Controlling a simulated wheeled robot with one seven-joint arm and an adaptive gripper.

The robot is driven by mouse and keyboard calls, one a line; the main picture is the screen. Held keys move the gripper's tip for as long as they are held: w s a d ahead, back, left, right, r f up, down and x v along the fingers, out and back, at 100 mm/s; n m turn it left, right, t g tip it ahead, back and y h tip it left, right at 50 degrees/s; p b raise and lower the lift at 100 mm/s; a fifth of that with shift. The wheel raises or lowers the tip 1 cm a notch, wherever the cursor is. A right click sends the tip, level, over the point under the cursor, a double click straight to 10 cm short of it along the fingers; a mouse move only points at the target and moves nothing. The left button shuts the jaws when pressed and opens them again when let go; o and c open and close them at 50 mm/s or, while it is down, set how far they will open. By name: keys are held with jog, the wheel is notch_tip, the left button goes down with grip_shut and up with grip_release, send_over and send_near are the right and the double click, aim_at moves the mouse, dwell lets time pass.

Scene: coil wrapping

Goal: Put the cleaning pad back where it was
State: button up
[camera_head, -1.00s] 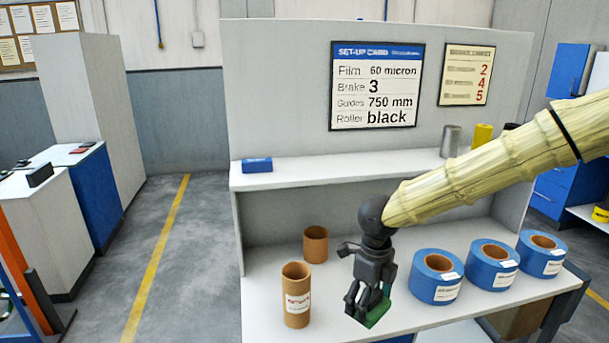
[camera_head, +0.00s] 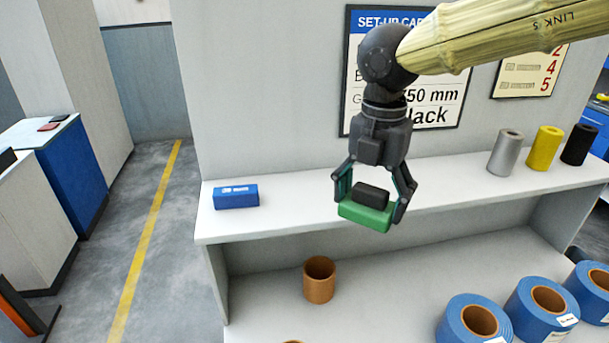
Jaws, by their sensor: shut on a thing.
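The cleaning pad (camera_head: 364,215) has a green base and a dark grip block (camera_head: 371,195) on top. My gripper (camera_head: 372,200) is shut on it, one finger on each side of the block. The pad hangs level in front of the upper shelf (camera_head: 285,215) of the workbench. Whether it touches the shelf cannot be told, but it appears held in the air. A blue box (camera_head: 236,196) with a white label lies at the left end of that shelf.
Silver (camera_head: 505,153), yellow (camera_head: 544,147) and black (camera_head: 577,145) rollers stand at the shelf's right. Below are a brown cardboard tube (camera_head: 319,279) and blue film rolls (camera_head: 474,322). A set-up card (camera_head: 440,95) hangs behind my gripper. The shelf between blue box and silver roller is otherwise clear.

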jog(key=shift+w+a+r, duration=0.15)
jog(key=shift+w+r, duration=0.05)
jog(key=shift+r, duration=0.05)
jog(key=p, duration=0.6)
send_over(306, 194)
jog(key=shift+s+d+f, duration=0.35)
jog(key=shift+s+f, duration=0.1)
jog(key=shift+f, duration=0.2)
jog(key=shift+w+a+p, duration=0.3)
jog(key=shift+w+a, duration=0.1)
jog(key=shift+w, duration=0.05)
notch_tip(306, 194, down, 3)
jog(key=shift+a+f+p, duration=0.1)
jog(key=shift+p, duration=0.75)
jog(key=shift+f, duration=0.25)
jog(key=shift+f, duration=0.1)
jog(key=o, duration=1.1)
